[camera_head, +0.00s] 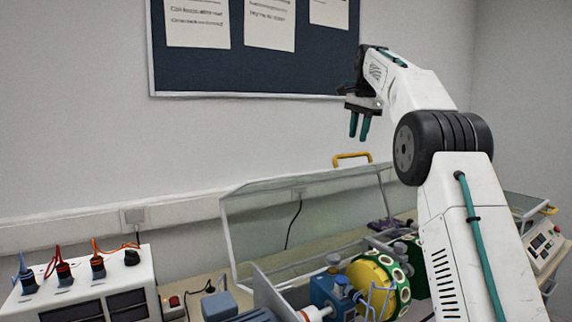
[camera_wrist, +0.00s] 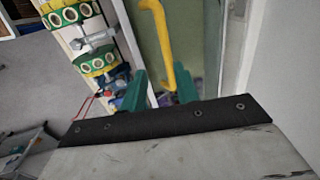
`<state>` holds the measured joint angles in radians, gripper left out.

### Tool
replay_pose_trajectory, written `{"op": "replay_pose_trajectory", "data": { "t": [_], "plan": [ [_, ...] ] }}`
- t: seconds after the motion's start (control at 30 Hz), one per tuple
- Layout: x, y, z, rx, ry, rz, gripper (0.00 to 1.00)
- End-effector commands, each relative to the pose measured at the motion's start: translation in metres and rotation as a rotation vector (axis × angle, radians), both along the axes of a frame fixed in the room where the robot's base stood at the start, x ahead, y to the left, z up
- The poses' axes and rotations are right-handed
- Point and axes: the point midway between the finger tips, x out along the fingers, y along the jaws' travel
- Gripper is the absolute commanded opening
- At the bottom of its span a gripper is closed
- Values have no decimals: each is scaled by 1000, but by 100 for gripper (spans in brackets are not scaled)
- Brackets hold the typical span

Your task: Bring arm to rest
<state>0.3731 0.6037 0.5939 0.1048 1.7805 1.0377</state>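My arm is raised on the right of the head view, bent at its black joint, and clear of the bench. My gripper (camera_head: 359,128) hangs in front of the wall with its two teal fingers pointing down. In the wrist view, my gripper (camera_wrist: 162,90) shows a gap between the fingers with nothing held in it. The yellow handle (camera_head: 352,158) of the clear cover (camera_head: 300,222) is below the gripper in the head view. In the wrist view the handle (camera_wrist: 160,30) lies beyond the fingers, apparently apart from them.
A yellow and green wheel-like machine (camera_head: 378,282) stands on the bench beside the raised cover. A white box with plugged cables (camera_head: 88,290) is at left and a control unit (camera_head: 541,246) at right. A notice board (camera_head: 255,70) hangs behind. Open air surrounds the gripper.

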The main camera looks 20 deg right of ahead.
Motion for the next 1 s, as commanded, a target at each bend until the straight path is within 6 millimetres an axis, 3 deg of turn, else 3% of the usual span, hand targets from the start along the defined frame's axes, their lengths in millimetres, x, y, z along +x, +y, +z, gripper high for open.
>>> {"op": "replay_pose_trajectory", "data": {
  "t": [0.17, 0.27, 0.37, 0.53, 0.67, 0.87, 1.0],
  "plan": [
    [-6, 8, 4, -5, 0, 27, 31],
    [-21, 27, 12, -18, 2, 90, 31],
    [-49, 55, 18, -38, 4, 196, 31],
    [-111, 106, 13, -77, 8, 401, 31],
    [-166, 140, -3, -108, 12, 559, 31],
    [-260, 183, -52, -152, 20, 805, 31],
    [-329, 206, -100, -183, 25, 980, 31]
  ]
}}
